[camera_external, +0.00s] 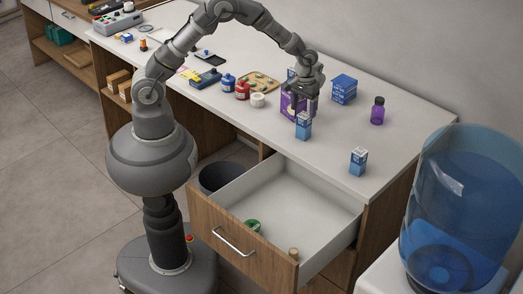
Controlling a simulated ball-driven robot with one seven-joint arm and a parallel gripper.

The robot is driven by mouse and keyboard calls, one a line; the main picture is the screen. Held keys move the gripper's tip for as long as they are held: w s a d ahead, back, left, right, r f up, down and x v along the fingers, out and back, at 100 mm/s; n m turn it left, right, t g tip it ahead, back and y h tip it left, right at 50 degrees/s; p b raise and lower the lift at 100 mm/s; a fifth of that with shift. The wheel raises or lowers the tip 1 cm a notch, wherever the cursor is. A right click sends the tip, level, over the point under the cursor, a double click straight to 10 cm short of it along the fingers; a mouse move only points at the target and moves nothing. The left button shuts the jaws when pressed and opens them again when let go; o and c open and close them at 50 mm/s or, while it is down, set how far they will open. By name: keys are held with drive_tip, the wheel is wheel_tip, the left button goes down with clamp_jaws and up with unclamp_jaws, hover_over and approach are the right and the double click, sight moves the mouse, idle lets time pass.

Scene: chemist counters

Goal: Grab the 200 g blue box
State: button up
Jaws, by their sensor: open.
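Several blue boxes stand on the white counter, and their labels are too small to read, so I cannot tell which is the 200 g one. A larger blue box (343,89) is right of my gripper. A small blue-and-white box (303,126) stands in front of it, and another (358,162) is nearer the counter's right front edge. A bit of blue shows behind my wrist, mostly hidden. My gripper (303,95) is open and points down at a purple box (291,106). I cannot tell if it touches that box.
A purple bottle (377,111) stands at the right. Blue (228,83) and red (242,90) containers, a white jar (258,100) and a tray (271,82) are left of my gripper. An open drawer (321,204) juts out below. A blue water jug (458,210) is front right.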

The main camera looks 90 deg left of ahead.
sight(304, 124)
drive_tip(key=f+b, duration=0.1)
drive_tip(key=f, duration=0.1)
drive_tip(key=f+b, duration=0.1)
drive_tip(key=f, duration=0.2)
drive_tip(key=f+b, duration=0.1)
drive_tip(key=f, duration=0.2)
drive_tip(key=shift+w+d, duration=0.15)
drive_tip(key=shift+w, duration=0.1)
drive_tip(key=shift+r, duration=0.1)
drive_tip(key=c, duration=1.2)
drive_tip(key=shift+r, duration=0.1)
